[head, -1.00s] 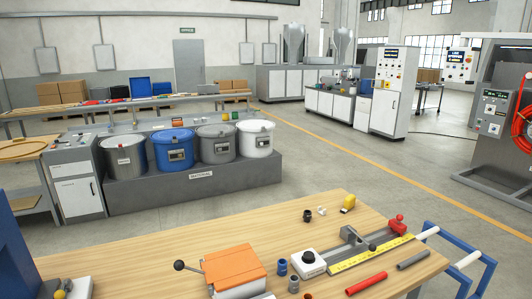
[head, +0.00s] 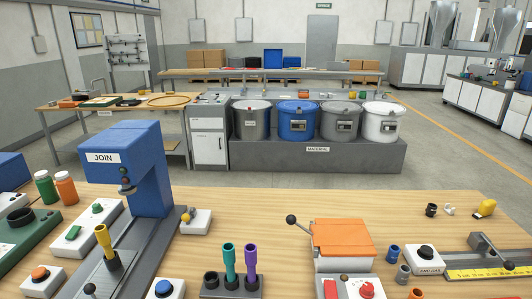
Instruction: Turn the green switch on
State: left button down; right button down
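A green switch (head: 74,232) sits on a long white box (head: 91,226) at the left of the wooden table in the head view. The box also carries a green round part towards its far end. I cannot tell from this view whether the switch is on or off. Neither of my grippers shows in the head view.
A blue JOIN press (head: 148,170) stands right of the white box. A dark green unit (head: 25,240) and two bottles (head: 55,188) stand left of it. A holder with coloured tubes (head: 231,285) and an orange-topped box (head: 342,240) stand further right.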

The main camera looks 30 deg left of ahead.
aim_at(74, 232)
jog(key=k+l+u, duration=0.1)
jog(key=u, duration=1.7)
